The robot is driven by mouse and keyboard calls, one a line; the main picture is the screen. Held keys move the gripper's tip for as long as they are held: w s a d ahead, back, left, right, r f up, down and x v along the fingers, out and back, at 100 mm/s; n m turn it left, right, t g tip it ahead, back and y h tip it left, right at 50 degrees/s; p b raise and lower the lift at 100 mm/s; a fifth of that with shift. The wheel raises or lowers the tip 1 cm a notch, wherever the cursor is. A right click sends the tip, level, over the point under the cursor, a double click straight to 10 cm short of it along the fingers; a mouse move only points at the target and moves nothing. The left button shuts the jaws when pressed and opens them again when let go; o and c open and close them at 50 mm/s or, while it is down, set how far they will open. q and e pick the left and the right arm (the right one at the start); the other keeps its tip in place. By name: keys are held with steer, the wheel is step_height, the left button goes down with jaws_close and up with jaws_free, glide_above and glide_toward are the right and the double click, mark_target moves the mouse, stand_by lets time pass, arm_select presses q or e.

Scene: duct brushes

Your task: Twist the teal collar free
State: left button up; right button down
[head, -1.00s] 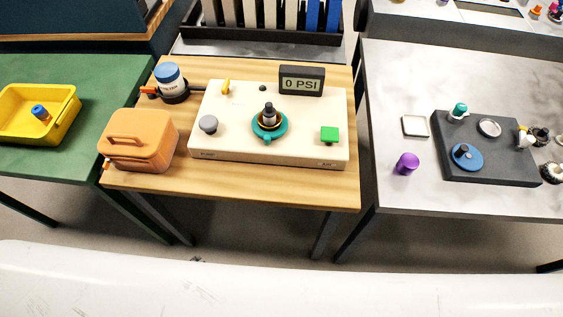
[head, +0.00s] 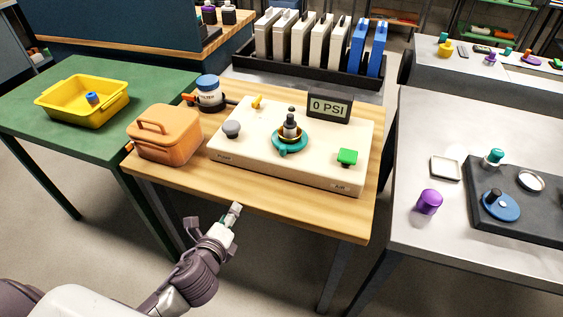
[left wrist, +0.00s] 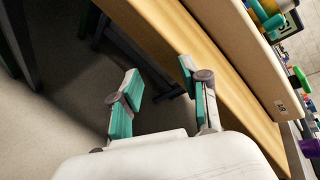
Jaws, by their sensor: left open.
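The teal collar (head: 288,150) sits around the base of a dark upright fitting (head: 290,127) in the middle of a cream panel (head: 240,168). The panel lies on a wooden table (head: 185,175). My left gripper (head: 236,209) is in front of the table's front edge, well short of the collar and apart from it. In the left wrist view my left gripper (left wrist: 159,77) has its teal-padded fingers spread with nothing between them. A teal part at that view's top right may be the collar, cut by the frame edge. My right gripper is not in view.
The panel carries a grey knob (head: 231,129), a green button (head: 347,157), a yellow lever (head: 257,102) and a gauge reading 0 PSI (head: 329,106). An orange case (head: 165,135) stands to its left. The wooden table's front edge lies between my gripper and the panel.

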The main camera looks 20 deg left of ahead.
arm_select(q)
step_height(320, 180, up, 4)
steer(key=w+d+m+t+h, duration=0.1)
steer(key=d+m+t, duration=0.1)
steer(key=m, duration=0.4)
steer(key=m+t+h+b, duration=0.15)
steer(key=m+h, duration=0.25)
steer(key=m, duration=0.5)
glide_toward(281, 152)
steer(key=shift+t, duration=0.35)
steer(key=w, duration=0.3)
steer(key=w+d+p, duration=0.1)
steer(key=w, duration=0.4)
steer(key=shift+w+d+f, duration=0.4)
jaws_close()
